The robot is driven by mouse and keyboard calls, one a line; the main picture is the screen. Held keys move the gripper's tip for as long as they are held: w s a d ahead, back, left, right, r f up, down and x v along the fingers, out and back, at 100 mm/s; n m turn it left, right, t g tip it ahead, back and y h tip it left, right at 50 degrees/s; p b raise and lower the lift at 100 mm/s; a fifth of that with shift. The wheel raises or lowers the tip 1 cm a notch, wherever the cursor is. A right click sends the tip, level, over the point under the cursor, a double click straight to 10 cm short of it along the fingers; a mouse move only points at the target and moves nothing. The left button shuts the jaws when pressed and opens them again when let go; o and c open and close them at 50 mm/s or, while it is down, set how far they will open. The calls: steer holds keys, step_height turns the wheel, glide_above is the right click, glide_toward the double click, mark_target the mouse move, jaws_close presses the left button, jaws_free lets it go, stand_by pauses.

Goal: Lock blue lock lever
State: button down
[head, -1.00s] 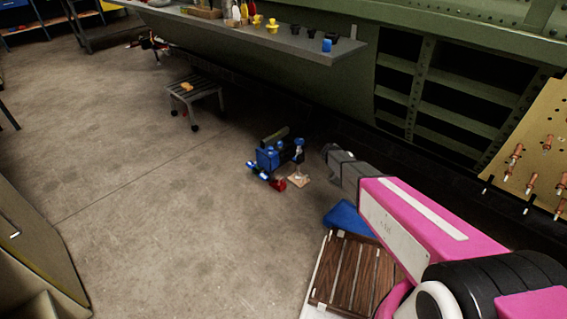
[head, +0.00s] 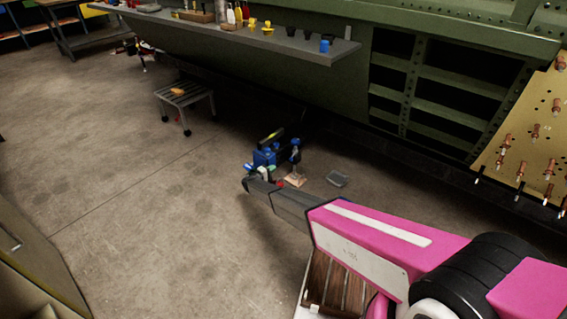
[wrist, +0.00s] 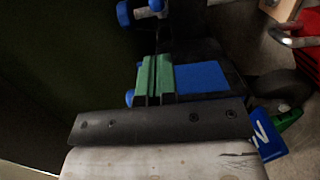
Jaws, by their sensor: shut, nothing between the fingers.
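The blue machine (head: 264,158) stands on the floor in the middle of the head view, with a dark green bar on top and a blue-topped post (head: 295,150) beside it. My gripper (head: 250,185) is shut and empty, and in the head view it overlaps the machine's lower front. I cannot tell whether it touches. The wrist view shows a blue block (wrist: 200,77) beside a green grooved piece (wrist: 155,78), and blue round ends (wrist: 125,13) at the top. I cannot tell which blue part is the lock lever. The machine's lower front is partly hidden.
A grey stool (head: 185,97) stands behind left. A green wall structure with a shelf (head: 260,42) runs along the back. A slatted wooden piece (head: 338,280) lies below my arm. The left floor is clear.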

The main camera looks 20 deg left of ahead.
stand_by(0.3)
glide_toward(293, 156)
steer(key=a+x, duration=0.1)
steer(key=x, duration=0.3)
steer(key=shift+d+f, duration=0.15)
steer(key=shift+f, duration=0.1)
steer(key=shift+d, duration=0.15)
